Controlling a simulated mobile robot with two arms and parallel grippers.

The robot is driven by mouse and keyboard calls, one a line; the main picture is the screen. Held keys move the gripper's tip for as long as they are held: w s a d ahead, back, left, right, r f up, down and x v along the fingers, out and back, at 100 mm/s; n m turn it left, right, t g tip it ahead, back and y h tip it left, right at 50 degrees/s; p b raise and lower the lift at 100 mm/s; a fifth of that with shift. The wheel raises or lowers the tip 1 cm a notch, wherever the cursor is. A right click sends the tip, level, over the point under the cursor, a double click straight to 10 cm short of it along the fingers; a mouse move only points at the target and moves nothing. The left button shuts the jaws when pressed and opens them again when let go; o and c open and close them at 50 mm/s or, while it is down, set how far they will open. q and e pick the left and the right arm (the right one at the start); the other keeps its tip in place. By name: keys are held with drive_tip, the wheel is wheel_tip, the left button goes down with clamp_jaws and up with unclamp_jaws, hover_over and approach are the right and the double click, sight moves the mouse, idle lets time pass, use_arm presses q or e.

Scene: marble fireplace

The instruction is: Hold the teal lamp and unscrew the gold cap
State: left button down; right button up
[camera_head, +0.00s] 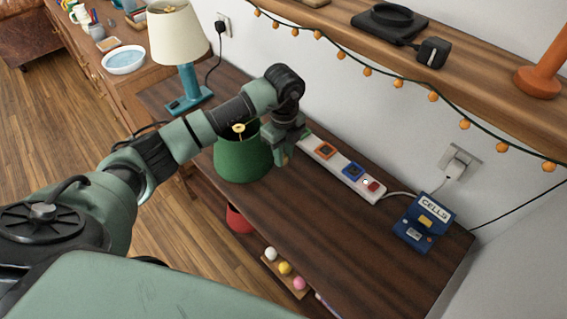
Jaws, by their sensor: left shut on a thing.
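A lamp with a teal base and stem (189,88) and a cream shade stands at the back left of the wooden cabinet. A green lampshade-like body (240,160) stands nearer, with a small gold cap (239,128) at its open top. My left arm passes just behind that top. My left gripper (281,157) points down at the right side of the green body and is shut on it. The fingertips are small and the contact is partly hidden. My right gripper is not in view.
A white power strip (335,167) with coloured sockets lies right of the gripper. A blue box marked CELLS (424,222) stands farther right. A shelf (470,85) with string lights overhangs the back. Coloured balls (285,268) sit below the front edge. Dark tabletop is free front right.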

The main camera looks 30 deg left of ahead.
sight(284, 173)
use_arm(q)
wheel_tip(284, 173, down, 5)
drive_tip(key=shift+r, duration=0.1)
idle(0.3)
drive_tip(key=shift+f, duration=0.25)
drive_tip(key=c, duration=1.2)
unclamp_jaws()
